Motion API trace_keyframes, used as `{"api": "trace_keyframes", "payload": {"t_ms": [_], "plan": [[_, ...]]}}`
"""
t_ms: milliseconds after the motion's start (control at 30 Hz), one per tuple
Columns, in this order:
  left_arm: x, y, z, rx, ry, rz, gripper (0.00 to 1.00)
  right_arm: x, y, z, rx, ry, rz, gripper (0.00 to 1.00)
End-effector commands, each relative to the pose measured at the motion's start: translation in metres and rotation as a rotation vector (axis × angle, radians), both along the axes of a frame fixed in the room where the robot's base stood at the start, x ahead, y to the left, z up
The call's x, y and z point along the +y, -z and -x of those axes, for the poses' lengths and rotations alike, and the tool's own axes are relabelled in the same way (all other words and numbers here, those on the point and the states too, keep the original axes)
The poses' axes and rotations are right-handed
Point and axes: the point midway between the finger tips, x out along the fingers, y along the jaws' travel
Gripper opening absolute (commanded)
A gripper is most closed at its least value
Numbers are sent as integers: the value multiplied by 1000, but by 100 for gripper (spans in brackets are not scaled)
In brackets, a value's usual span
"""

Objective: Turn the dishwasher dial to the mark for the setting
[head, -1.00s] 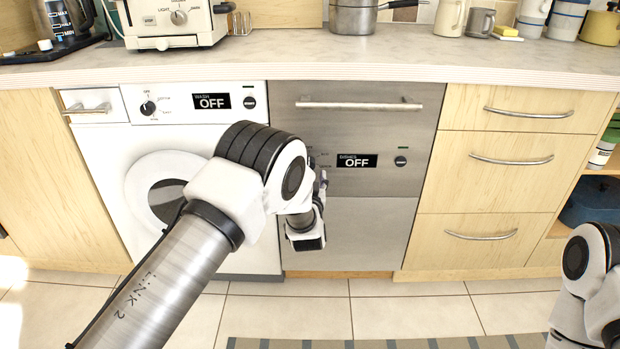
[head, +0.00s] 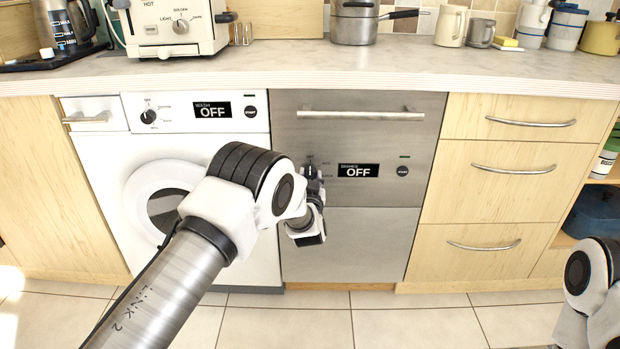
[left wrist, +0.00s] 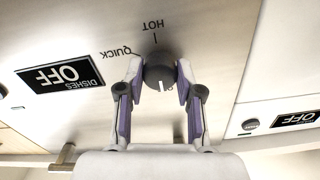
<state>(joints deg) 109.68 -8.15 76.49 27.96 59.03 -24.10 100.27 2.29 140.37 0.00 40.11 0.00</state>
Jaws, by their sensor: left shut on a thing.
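The grey dishwasher dial (left wrist: 159,71) sits on the steel panel, with the marks HOT and QUICK beside it in the left wrist view, which shows the panel roughly upside down. Its white pointer line points to the picture's lower side, away from HOT; a mark there is partly hidden. My left gripper (left wrist: 159,78) is shut on the dial, one finger on each side. In the head view the dial (head: 311,172) is small and partly covered by my left gripper (head: 312,178). The dishwasher display (head: 358,171) reads OFF. My right gripper is out of view.
The washer (head: 150,190) with its own dial (head: 148,116) stands left of the dishwasher. The dishwasher handle (head: 360,114) runs above the dial, and the start button (head: 402,171) is right of the display. Drawers (head: 512,170) are on the right. The worktop (head: 330,70) overhangs above.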

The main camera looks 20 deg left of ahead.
Motion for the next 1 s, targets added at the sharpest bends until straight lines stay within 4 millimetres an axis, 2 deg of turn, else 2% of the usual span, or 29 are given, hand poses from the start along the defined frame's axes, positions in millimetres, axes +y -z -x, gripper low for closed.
{"api": "trace_keyframes", "payload": {"t_ms": [367, 1000], "plan": [[0, -1, 0, 44, 1, -153, 1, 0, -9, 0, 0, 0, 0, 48], [0, -1, 0, 206, 1, -717, 1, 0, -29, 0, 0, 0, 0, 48]]}}
